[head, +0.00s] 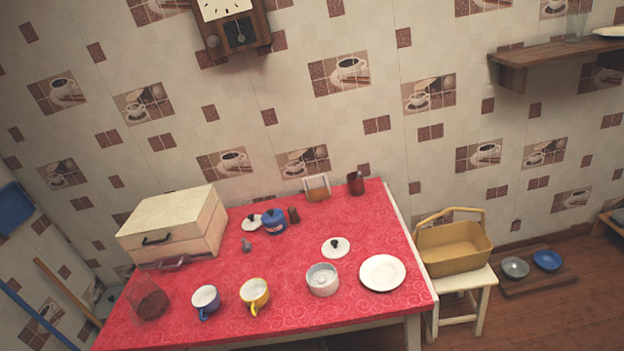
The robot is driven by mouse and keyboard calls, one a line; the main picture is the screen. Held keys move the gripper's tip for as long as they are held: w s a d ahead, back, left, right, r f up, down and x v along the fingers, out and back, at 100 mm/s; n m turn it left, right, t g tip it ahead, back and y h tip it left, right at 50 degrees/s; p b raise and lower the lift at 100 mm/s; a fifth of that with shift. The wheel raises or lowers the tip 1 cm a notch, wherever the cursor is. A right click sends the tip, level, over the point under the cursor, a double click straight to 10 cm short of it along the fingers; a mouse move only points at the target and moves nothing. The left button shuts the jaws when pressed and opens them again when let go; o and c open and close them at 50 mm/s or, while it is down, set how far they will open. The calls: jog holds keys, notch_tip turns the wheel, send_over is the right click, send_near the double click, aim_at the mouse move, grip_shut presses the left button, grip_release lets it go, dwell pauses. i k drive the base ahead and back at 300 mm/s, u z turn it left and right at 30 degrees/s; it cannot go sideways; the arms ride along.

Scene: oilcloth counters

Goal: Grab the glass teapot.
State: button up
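A clear glass vessel (148,299) with something dark reddish inside stands at the front left corner of the red-covered table (290,265). It may be the glass teapot; its outline is faint, and I cannot make out a spout or handle. A white lid with a dark knob (251,222) lies farther back, beside a small blue lidded pot (274,222). Another white lid with a dark knob (336,247) lies near the middle right. My gripper is not in view.
A cream box (172,228) stands left on the table. A blue mug (206,300), yellow mug (254,293), white pot (322,279) and white plate (382,273) line the front. A basket (453,247) sits on a stool at right. The table's middle has free room.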

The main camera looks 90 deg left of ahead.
aim_at(150, 302)
jog(key=u, duration=2.4)
jog(key=k, duration=0.7)
jog(key=u, duration=0.45)
jog(key=i, duration=0.5)
jog(key=z, duration=0.15)
